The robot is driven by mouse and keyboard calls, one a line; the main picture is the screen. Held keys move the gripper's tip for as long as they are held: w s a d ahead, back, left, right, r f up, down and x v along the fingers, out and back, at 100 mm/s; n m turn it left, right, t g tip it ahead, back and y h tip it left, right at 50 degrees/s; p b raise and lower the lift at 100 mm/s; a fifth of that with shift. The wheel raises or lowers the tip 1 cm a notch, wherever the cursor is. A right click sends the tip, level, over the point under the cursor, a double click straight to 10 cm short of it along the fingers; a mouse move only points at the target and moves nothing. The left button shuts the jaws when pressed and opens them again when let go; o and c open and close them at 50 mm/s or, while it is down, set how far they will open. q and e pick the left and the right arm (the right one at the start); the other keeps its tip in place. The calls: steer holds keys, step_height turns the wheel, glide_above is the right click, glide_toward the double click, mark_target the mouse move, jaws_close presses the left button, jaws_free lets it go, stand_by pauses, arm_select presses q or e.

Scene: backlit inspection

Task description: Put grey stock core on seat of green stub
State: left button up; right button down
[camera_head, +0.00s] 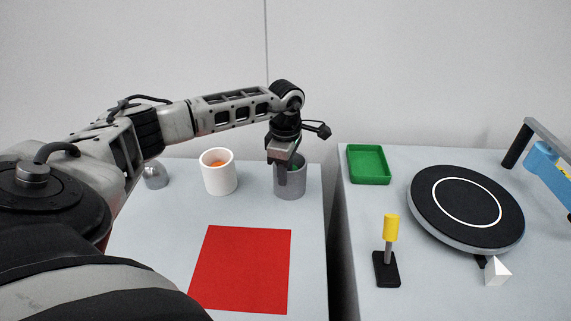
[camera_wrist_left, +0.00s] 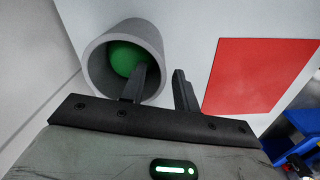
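The grey stock core (camera_head: 289,188) is an upright, thick-walled hollow cylinder on the left table. It also shows in the left wrist view (camera_wrist_left: 95,70). A green rounded top (camera_wrist_left: 124,58), likely the green stub, shows inside its opening; its lower part and how the two meet are hidden. My left gripper (camera_head: 288,176) points down at the core's near rim. In the left wrist view its fingers (camera_wrist_left: 160,85) are apart, one overlapping the opening and the other outside the wall. I cannot tell whether either touches the core. My right gripper is out of view.
A white cylinder (camera_head: 218,179) with orange inside stands left of the core, and a silver dome (camera_head: 155,175) farther left. A red square (camera_head: 240,270) lies in front. Across a gap, the right table holds a green tray (camera_head: 368,165), black turntable (camera_head: 450,195) and yellow-topped tool (camera_head: 391,228).

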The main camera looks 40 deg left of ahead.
arm_select(q)
step_height(320, 180, up, 16)
stand_by(0.6)
stand_by(0.5)
